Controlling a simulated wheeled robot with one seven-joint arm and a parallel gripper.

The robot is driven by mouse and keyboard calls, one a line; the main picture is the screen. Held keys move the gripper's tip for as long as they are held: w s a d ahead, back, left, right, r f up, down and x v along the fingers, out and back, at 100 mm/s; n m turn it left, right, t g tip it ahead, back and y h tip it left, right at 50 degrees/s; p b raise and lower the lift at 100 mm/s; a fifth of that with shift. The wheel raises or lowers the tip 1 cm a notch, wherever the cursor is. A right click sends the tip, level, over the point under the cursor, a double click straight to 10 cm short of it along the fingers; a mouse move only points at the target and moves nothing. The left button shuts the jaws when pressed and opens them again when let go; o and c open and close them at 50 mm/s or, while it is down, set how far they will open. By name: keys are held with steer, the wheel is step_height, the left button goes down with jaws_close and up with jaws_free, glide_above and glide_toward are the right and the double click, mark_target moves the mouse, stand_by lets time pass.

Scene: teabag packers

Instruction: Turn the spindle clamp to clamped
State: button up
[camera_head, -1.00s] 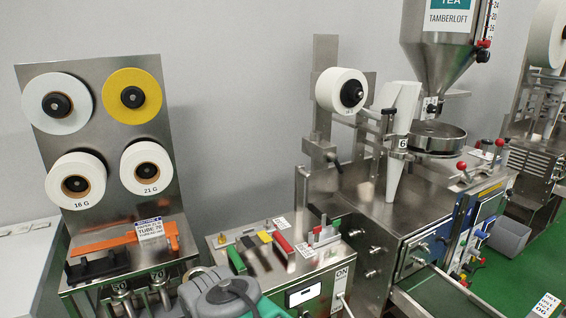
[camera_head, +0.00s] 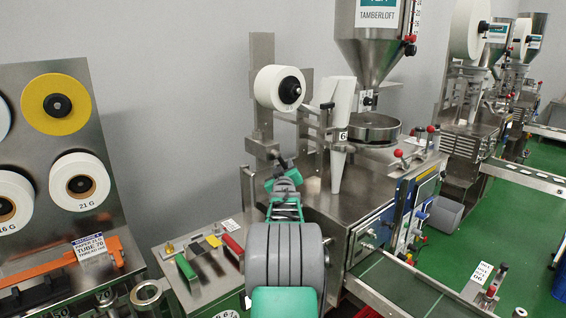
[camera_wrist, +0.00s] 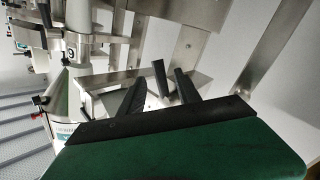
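My gripper (camera_wrist: 160,88) shows in the wrist view with its two dark fingers apart. A short dark-faced metal bar (camera_wrist: 160,78) stands between the fingertips in that view, with gaps on both sides; I cannot tell whether it is the spindle clamp. In the head view my gripper (camera_head: 275,160) is at the bracket below the white roll, partly hidden by my own arm. The white roll (camera_head: 270,88) sits on a spindle with a black hub (camera_head: 290,90). The clamp's setting cannot be read.
A steel bracket (camera_wrist: 195,45) and plates lie close beyond the fingers. The white forming tube (camera_head: 342,140) and hopper (camera_head: 375,40) stand right of the gripper.

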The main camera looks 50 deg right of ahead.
mark_target(283, 165)
steer(key=shift+p+x, duration=0.35)
steer(key=shift+x, duration=1.45)
steer(key=shift+c, duration=0.6)
jaws_close()
